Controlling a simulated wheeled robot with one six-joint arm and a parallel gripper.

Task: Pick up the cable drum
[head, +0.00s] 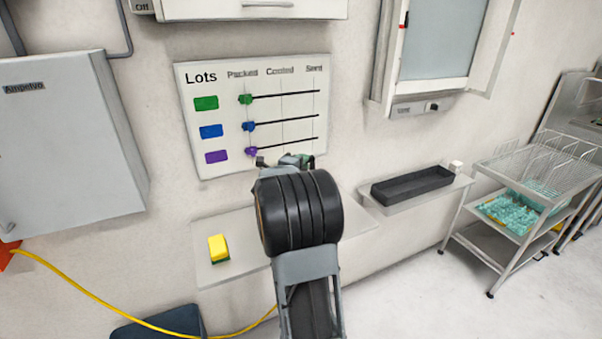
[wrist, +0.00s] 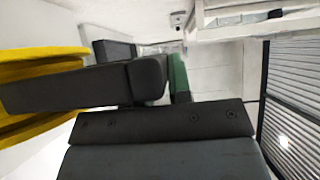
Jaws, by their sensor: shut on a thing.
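My gripper (head: 285,161) is mostly hidden behind my dark arm in the head view. In the wrist view a dark finger (wrist: 90,85) crosses the left half. A yellow banded thing (wrist: 30,66), which looks like wound cable of the cable drum, lies close behind that finger. A dark green part (wrist: 178,78) shows just right of the finger. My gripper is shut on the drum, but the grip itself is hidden. The drum's full shape shows in neither view.
A yellow cable (head: 100,302) runs low across the left. A shelf (head: 240,278) bears a yellow-green sponge (head: 218,247). The Lots board (head: 190,115) is behind my gripper. A black tray (head: 412,184) lies on another shelf. A wire-rack trolley (head: 500,250) stands right.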

